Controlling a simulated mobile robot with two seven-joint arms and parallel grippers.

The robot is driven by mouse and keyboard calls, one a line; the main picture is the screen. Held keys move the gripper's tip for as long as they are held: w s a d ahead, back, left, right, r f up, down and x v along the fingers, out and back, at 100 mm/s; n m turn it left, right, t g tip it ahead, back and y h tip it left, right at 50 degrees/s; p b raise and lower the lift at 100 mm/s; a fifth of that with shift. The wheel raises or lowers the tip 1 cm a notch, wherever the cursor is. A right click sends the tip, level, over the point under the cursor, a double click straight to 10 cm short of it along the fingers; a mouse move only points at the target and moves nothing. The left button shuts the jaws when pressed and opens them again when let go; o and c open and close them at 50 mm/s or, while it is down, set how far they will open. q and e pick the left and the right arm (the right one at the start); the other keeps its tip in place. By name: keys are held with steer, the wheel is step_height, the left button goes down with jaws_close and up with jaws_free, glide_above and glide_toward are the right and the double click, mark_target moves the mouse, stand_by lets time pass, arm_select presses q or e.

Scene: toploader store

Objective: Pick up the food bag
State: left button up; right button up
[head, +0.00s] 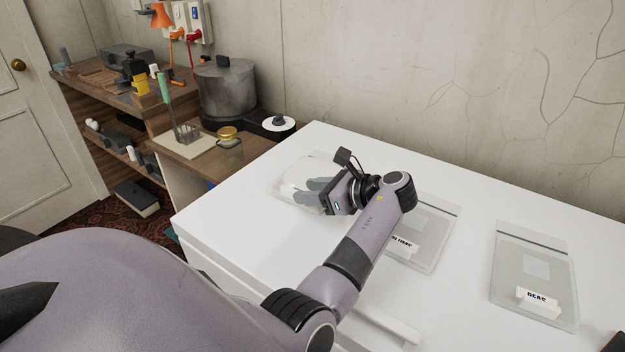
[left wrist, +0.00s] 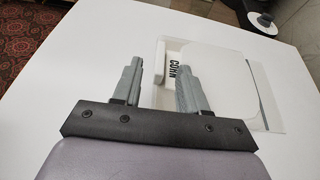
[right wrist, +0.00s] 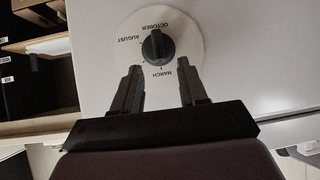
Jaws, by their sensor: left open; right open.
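Three flat clear food bags lie on a white top (head: 330,250). The leftmost bag (head: 287,172) is partly hidden by my left gripper (head: 304,190). In the left wrist view this bag (left wrist: 225,70) bears a white label (left wrist: 174,74) reading CORN. My left gripper (left wrist: 158,68) is open there, with the label showing between its fingertips and the right finger over the bag's near edge. I cannot tell if it touches. The middle bag (head: 438,222) is partly behind my left arm. The right bag (head: 535,270) reads like BEAN. My right gripper (right wrist: 160,74) is open and empty.
In the right wrist view a round dial (right wrist: 157,45) with month names is on a pale panel just beyond the fingertips. A low side table (head: 180,148) with a grey pot (head: 225,92) and a cluttered shelf (head: 105,85) stand at the left. A cracked wall is behind.

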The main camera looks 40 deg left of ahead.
mark_target(284, 186)
arm_select(q)
steer(key=x, duration=0.3)
steer(key=shift+a+f, duration=0.15)
steer(key=shift+a, duration=0.05)
steer(key=shift+c, duration=0.3)
jaws_close()
steer(key=shift+r, duration=0.7)
step_height(284, 186, up, 19)
steer(key=p, duration=0.1)
steer(key=shift+p, duration=0.35)
steer(key=shift+f, duration=0.2)
